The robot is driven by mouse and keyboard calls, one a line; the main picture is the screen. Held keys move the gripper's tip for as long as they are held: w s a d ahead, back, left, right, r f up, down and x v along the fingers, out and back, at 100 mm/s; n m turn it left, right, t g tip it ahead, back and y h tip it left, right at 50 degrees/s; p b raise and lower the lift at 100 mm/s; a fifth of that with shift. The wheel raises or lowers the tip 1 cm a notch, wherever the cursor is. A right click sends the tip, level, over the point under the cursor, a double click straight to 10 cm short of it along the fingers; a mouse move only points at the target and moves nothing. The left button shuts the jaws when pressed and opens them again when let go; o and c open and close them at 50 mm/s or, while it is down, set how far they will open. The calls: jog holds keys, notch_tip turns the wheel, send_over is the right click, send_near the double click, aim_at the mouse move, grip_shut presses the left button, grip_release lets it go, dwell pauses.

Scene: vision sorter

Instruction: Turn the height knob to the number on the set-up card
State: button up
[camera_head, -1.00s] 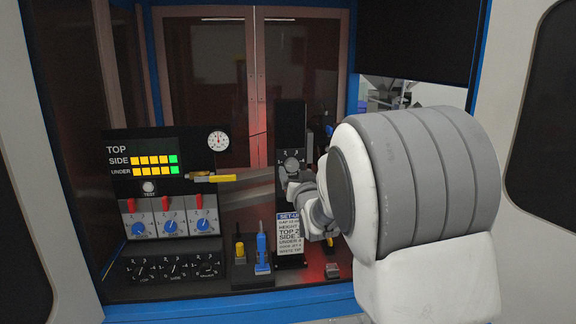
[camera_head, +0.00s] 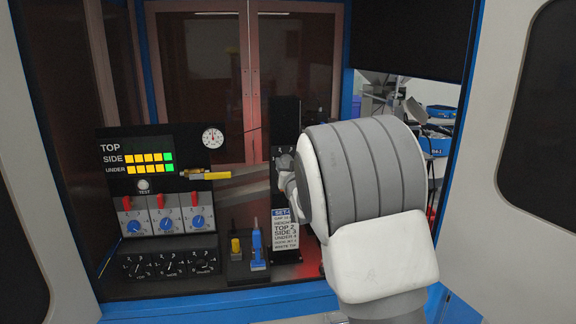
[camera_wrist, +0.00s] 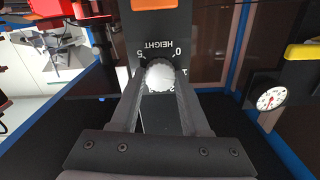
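The height knob (camera_wrist: 158,74) is a light grey round knob below the word HEIGHT on a dark upright panel. My gripper (camera_wrist: 159,82) has one finger on each side of the knob, and the knob fills the gap. The pointer's setting cannot be read. In the head view my gripper (camera_head: 287,180) is at the panel, mostly behind my arm.
Left of the post stands a control panel (camera_head: 112,180) with lit bars, blue knobs with red levers, and black dials. A yellow-handled valve (camera_head: 216,174) juts toward the post. A blue-handled tool (camera_head: 257,250) stands in a holder below. A gauge (camera_wrist: 271,97) shows at the right.

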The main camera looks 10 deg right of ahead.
grip_shut()
